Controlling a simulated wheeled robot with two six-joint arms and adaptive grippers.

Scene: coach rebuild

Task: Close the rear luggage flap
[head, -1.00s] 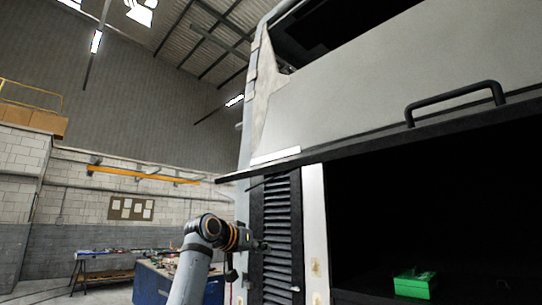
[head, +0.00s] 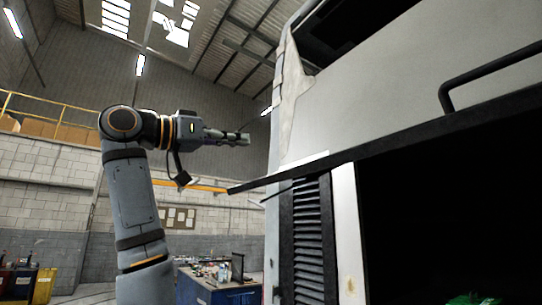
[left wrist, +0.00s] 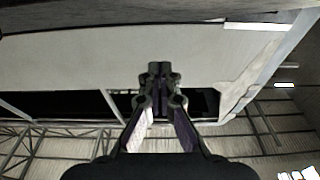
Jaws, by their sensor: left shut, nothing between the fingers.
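The rear luggage flap (head: 400,115) is raised on the coach at the right, a pale grey panel with a black lower edge and a black bar handle (head: 490,75). The dark luggage bay (head: 450,220) is open below it. My left gripper (head: 247,137) is shut and empty, level in the air left of the coach and higher than the flap's lower left corner. In the left wrist view my shut fingers (left wrist: 160,70) point toward the pale panel (left wrist: 100,55), with no clear contact. My right gripper is not in view.
A green box (head: 473,298) sits in the bay, cut by the lower edge. A black louvred grille (head: 310,245) is left of the bay. A blue workbench (head: 225,290) and bins (head: 25,280) stand behind my left arm.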

